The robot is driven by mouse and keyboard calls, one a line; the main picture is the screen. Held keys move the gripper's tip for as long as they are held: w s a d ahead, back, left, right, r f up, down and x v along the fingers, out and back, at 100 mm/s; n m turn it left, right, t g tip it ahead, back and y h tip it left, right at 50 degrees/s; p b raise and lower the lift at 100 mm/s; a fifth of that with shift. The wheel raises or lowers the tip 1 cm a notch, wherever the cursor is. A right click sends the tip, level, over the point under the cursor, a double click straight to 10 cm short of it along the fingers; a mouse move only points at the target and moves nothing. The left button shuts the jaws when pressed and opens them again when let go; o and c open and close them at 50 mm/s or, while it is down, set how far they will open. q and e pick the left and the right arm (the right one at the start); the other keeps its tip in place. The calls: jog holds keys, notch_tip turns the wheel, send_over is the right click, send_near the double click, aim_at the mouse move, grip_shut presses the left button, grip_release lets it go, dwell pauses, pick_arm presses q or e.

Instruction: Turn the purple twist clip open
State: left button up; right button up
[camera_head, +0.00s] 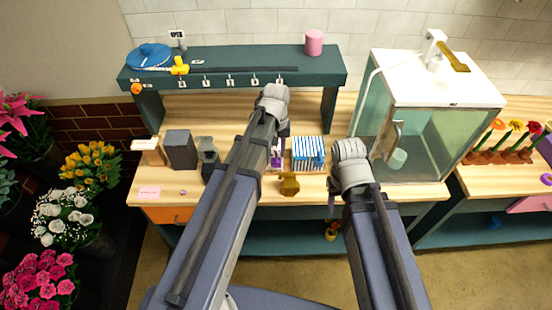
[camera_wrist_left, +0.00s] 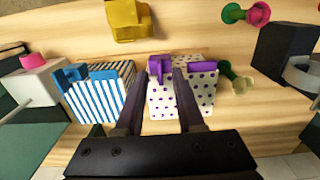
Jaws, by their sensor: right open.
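The purple twist clip (camera_wrist_left: 160,68) sits at the top of a white bag with purple dots (camera_wrist_left: 163,102) in the left wrist view. A purple bar (camera_wrist_left: 202,66) of the same colour shows beyond the right finger. My left gripper (camera_wrist_left: 155,78) is open, with its two fingers apart on either side of the clip's knob. I cannot tell whether they touch it. In the head view the left gripper (camera_head: 282,130) hangs over the dotted bag (camera_head: 277,160) and partly hides it. My right gripper (camera_head: 392,138) is open and empty in front of the glass tank.
A blue-striped bag with a blue clip (camera_head: 308,152) stands right beside the dotted bag. A gold object (camera_head: 289,185) lies near the table's front edge. Dark blocks (camera_head: 180,150) stand to the left. The glass tank (camera_head: 440,140) is at the right, and a raised green shelf (camera_head: 235,68) spans behind.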

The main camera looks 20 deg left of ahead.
pick_arm(q)
jog(key=shift+f+b, duration=0.3)
jog(key=shift+f, duration=0.35)
jog(key=shift+r, duration=0.1)
grip_shut()
